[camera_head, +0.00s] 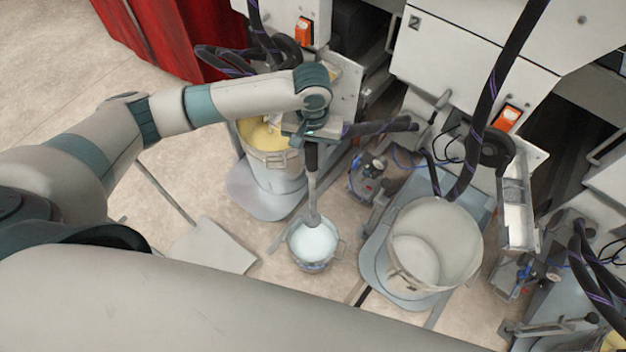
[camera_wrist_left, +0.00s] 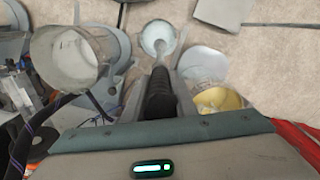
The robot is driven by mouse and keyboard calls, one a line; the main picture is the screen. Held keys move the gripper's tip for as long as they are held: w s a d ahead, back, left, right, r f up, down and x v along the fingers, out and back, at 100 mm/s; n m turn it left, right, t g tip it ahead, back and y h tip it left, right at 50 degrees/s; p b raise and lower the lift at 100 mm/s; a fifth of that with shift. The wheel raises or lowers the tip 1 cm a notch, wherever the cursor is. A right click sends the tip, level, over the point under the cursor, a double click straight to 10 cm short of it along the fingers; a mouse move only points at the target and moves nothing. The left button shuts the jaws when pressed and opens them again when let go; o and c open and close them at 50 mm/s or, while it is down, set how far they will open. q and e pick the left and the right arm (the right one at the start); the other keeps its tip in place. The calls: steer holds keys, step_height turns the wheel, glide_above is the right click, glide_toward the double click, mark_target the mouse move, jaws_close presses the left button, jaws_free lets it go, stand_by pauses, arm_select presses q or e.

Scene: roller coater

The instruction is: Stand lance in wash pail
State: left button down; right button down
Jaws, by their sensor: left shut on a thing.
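My left gripper (camera_head: 312,137) is shut on the dark handle of the lance (camera_head: 312,185), which hangs down roughly upright below it. The wash pail (camera_head: 313,262) is a small metal pail on the floor with pale bluish liquid. The lance's lower end overlaps the pail's far rim in the head view; I cannot tell whether it is inside or above the pail. In the left wrist view the lance (camera_wrist_left: 160,95) points toward the pail (camera_wrist_left: 157,28), its tip overlapping the pail's opening. My right gripper is not in view.
A large bucket with yellow contents (camera_head: 270,160) stands behind and left of the pail. A large whitish bucket (camera_head: 450,245) stands on a plate to the right. Machine cabinets (camera_head: 470,60) with dark hoses (camera_head: 490,100) are at the back. A grey sheet (camera_head: 212,246) lies on the floor left.

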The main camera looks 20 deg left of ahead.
arm_select(q)
step_height(320, 180, down, 11)
steer(key=s, duration=0.1)
steer(key=shift+s+d, duration=0.2)
steer(key=shift+d, duration=0.15)
steer(key=shift+f, duration=0.1)
steer(key=shift+p, duration=0.4)
